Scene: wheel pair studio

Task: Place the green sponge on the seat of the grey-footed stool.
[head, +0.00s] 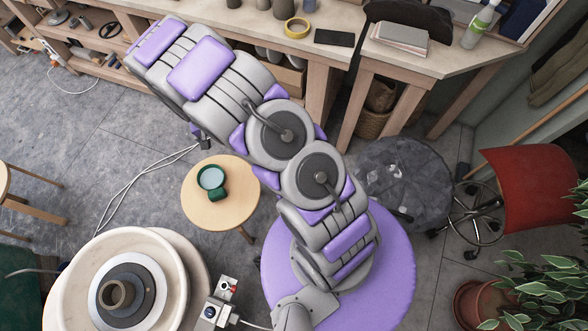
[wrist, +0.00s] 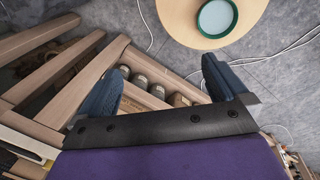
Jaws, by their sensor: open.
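A round wooden stool (head: 188,204) stands left of centre in the head view. A green round vessel with a pale inside (head: 211,178) is on its seat. In the wrist view the pale seat (wrist: 172,25) and the green-rimmed vessel (wrist: 217,17) show at the top. The colour of the stool's feet cannot be told. My gripper (wrist: 162,90) is open, with its blue fingers wide apart and nothing seen between them. In the head view the gripper is mostly hidden behind my arm.
A workbench (head: 340,20) with tape and books runs along the top. A potter's wheel (head: 165,265) is at lower left. Part of another wooden seat (head: 4,180) shows at the left edge. A red chair (head: 540,185) and plants (head: 550,290) are at right. White cables (head: 125,190) cross the floor.

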